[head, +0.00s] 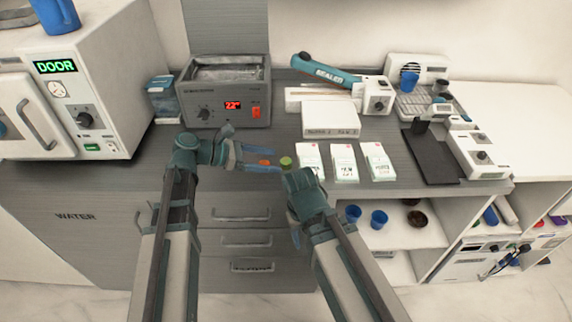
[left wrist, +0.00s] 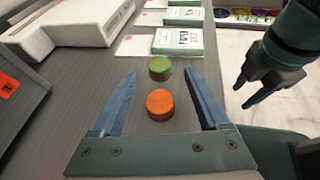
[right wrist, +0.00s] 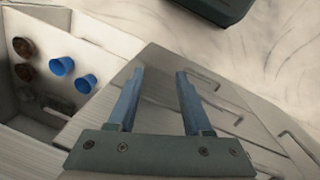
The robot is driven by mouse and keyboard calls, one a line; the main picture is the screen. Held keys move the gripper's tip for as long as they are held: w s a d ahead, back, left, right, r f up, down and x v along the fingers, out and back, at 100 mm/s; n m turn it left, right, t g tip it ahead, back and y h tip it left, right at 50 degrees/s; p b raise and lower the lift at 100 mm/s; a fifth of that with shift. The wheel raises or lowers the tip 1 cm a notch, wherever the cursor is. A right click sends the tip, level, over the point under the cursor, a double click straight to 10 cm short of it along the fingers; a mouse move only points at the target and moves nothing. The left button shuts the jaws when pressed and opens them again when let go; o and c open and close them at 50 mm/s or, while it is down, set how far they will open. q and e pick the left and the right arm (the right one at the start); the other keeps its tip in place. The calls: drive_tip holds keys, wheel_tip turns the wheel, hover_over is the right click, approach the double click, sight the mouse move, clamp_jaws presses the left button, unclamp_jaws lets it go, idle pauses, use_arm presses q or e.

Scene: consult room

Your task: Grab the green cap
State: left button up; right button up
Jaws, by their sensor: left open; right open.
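The green cap (head: 286,162) lies on the dark counter, left of the white packets. In the left wrist view the green cap (left wrist: 160,68) sits beyond the orange cap (left wrist: 160,104). The orange cap also shows in the head view (head: 265,162). My left gripper (head: 279,160) is open just above the counter. Its blue fingers stand on either side of the orange cap, and the green cap is just past the fingertips. My right gripper (right wrist: 158,72) is open and empty, in front of the counter's drawers.
Several white packets (head: 343,163) lie right of the caps. A white box (head: 330,119) and a sealer (head: 325,70) are behind them. A grey device with a red display (head: 225,95) stands at back left. An open shelf with blue cups (head: 379,219) is below right.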

sight(281, 161)
use_arm(q)
drive_tip(key=b+x, duration=0.1)
drive_tip(key=x, duration=0.2)
drive_tip(key=shift+w+d+f, duration=0.1)
drive_tip(key=shift+d+f, duration=0.1)
drive_tip(key=shift+d, duration=0.1)
clamp_jaws()
